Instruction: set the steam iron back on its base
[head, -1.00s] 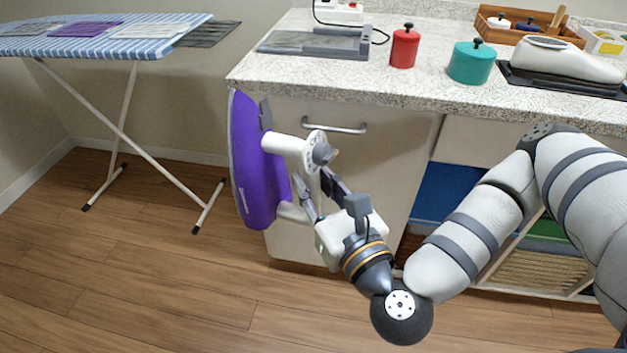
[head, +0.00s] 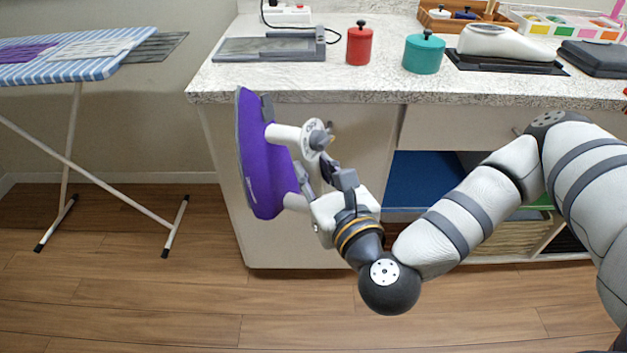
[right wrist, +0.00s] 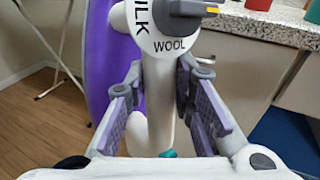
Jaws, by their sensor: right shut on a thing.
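The steam iron (head: 262,165) is purple with a white handle. It is held on its end in front of the counter, its soleplate facing left. My right gripper (head: 318,180) is shut on its white handle. In the right wrist view the fingers of my right gripper (right wrist: 168,108) lie on both sides of the white handle (right wrist: 158,85), under a dial marked with fabric names. The iron's base (head: 270,47), a flat grey tray with a raised right end, lies on the counter at the back left. My left gripper is not in view.
The speckled counter (head: 300,82) has its front edge just above the iron. A red canister (head: 359,46) stands right of the base, then a teal canister (head: 423,54). A striped ironing board (head: 70,68) stands at left. Open floor lies below.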

